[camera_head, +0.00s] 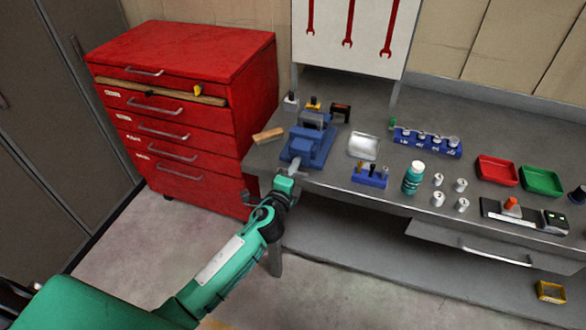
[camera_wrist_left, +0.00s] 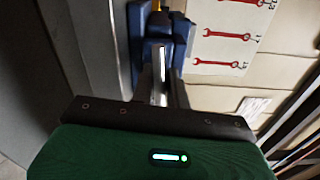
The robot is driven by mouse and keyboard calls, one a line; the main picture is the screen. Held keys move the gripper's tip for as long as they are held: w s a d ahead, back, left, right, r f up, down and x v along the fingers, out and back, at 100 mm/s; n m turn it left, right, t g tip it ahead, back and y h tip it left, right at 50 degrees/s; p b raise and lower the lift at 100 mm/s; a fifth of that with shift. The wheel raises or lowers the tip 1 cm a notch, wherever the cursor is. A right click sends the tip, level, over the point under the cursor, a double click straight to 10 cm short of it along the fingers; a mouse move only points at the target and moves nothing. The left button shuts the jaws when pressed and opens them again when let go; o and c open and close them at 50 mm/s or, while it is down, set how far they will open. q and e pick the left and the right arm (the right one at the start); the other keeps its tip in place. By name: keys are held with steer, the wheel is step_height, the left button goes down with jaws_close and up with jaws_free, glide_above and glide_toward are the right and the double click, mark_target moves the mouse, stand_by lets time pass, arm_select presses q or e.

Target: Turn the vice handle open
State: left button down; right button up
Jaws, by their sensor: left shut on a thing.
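The blue vice (camera_head: 303,146) is on the left end of the grey bench, at its front edge. Its pale metal handle end (camera_head: 297,170) sticks out toward my left arm. My left gripper (camera_head: 286,181) is at the handle and shut on it; the fingers and their exact contact are hard to make out. In the left wrist view the vice (camera_wrist_left: 150,45) is straight ahead, with a bright metal bar (camera_wrist_left: 159,76) running from it toward the dark gripper body. My right gripper is out of view.
A red drawer cabinet (camera_head: 180,75) stands left of the bench (camera_head: 330,180). A wooden block (camera_head: 268,135) lies beside the vice. To its right are a silver tray (camera_head: 363,146), a blue holder (camera_head: 369,177) and a green bottle (camera_head: 413,178). A drawer (camera_head: 480,246) is below the bench top.

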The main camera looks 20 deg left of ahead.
arm_select(q)
steer(key=shift+m, duration=0.5)
steer(key=c, duration=1.4)
jaws_free()
steer(key=shift+o, duration=0.2)
steer(key=s+b, duration=0.2)
steer(key=s, duration=1.1)
steer(key=shift+s+a+b, duration=0.2)
steer(key=shift+s+b, duration=0.1)
steer(key=shift+s, duration=0.1)
